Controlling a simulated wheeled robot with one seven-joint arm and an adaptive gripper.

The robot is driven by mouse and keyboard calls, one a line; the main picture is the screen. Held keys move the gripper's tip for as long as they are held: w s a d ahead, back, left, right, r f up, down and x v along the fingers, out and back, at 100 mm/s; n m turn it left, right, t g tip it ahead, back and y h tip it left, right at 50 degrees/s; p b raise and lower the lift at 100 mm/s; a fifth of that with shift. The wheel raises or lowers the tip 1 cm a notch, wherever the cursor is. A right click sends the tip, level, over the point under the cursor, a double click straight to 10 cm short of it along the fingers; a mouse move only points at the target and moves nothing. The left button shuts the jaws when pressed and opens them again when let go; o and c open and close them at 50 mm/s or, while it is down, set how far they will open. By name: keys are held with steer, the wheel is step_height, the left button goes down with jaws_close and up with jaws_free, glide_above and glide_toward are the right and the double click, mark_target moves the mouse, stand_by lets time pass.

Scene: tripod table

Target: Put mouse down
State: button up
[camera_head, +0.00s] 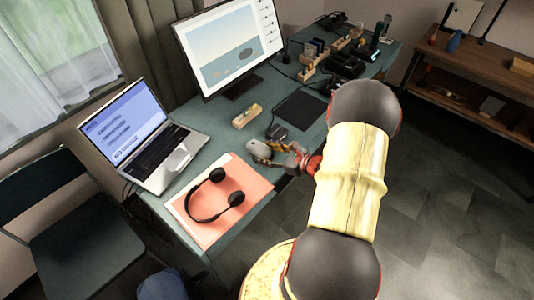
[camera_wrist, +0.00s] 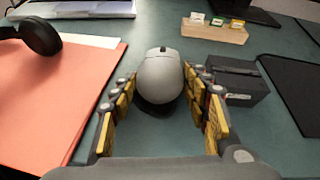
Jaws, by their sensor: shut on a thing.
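The grey computer mouse (camera_wrist: 161,77) is between the two fingers of my gripper (camera_wrist: 160,92) in the wrist view. My gripper is shut on it, with the yellow finger pads at its sides. In the head view the mouse (camera_head: 259,149) shows at the tip of my gripper (camera_head: 270,151), over the green-topped desk (camera_head: 211,121) between the headphones and the monitor. I cannot tell whether the mouse touches the desk top or is slightly above it.
Black headphones (camera_head: 212,197) lie on an orange folder (camera_head: 236,189) to the left. A dark box (camera_wrist: 225,76) is close on the right. A wooden block (camera_head: 246,116), laptop (camera_head: 146,143), monitor (camera_head: 232,48) and dark mouse pad (camera_head: 300,109) are nearby. A small bare strip lies between folder and box.

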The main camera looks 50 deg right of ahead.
steer(key=shift+f, duration=0.2)
steer(key=o, duration=1.2)
steer(key=shift+r, duration=0.15)
